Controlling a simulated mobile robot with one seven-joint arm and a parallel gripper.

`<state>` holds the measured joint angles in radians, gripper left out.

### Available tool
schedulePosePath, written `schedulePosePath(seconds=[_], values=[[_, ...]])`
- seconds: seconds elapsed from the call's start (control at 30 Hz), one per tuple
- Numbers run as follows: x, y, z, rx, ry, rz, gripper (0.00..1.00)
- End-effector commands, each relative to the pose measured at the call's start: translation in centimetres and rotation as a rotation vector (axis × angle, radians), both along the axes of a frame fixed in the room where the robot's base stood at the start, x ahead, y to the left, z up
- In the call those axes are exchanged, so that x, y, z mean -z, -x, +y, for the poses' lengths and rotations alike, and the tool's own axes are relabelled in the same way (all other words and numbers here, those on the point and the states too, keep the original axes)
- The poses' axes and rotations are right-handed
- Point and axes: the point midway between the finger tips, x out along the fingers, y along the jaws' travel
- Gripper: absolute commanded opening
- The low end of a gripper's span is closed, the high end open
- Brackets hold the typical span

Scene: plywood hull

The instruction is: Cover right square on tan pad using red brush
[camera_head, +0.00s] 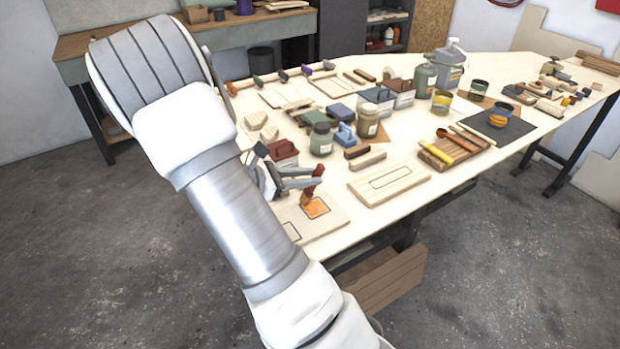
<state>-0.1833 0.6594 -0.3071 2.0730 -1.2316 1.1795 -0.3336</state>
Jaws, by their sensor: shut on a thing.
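The tan pad (333,221) lies near the front edge of the long table, partly hidden behind my arm. Its right square (317,208) has a dark outline and is largely filled with orange colour. A second outlined square (291,231) shows on the left, partly cut off by my arm and without orange in its visible part. The red brush (319,172) is upright, its lower end at the upper left of the right square. My gripper (312,178) is shut on the red brush above the pad. Whether the bristles touch the pad is hard to tell.
A pale board with an outlined rectangle (388,184) lies right of the pad. Behind stand a dark red box (284,152), a green jar (321,140) and a tan jar (368,122). A wooden tray (436,160) holds a yellow tool. The table's front edge is close to the pad.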

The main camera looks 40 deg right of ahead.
Motion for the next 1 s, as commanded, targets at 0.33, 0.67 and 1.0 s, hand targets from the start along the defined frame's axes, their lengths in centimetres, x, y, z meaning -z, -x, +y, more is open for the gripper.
schedulePosePath(seconds=[0.33,0.67,1.0], values=[[0.0,-1.2,-0.1,-0.001,-0.002,-0.001,0.00],[0.0,-2.2,-0.3,0.000,-0.002,0.000,0.00],[-0.8,-2.2,-0.3,0.000,-0.001,0.000,0.00]])
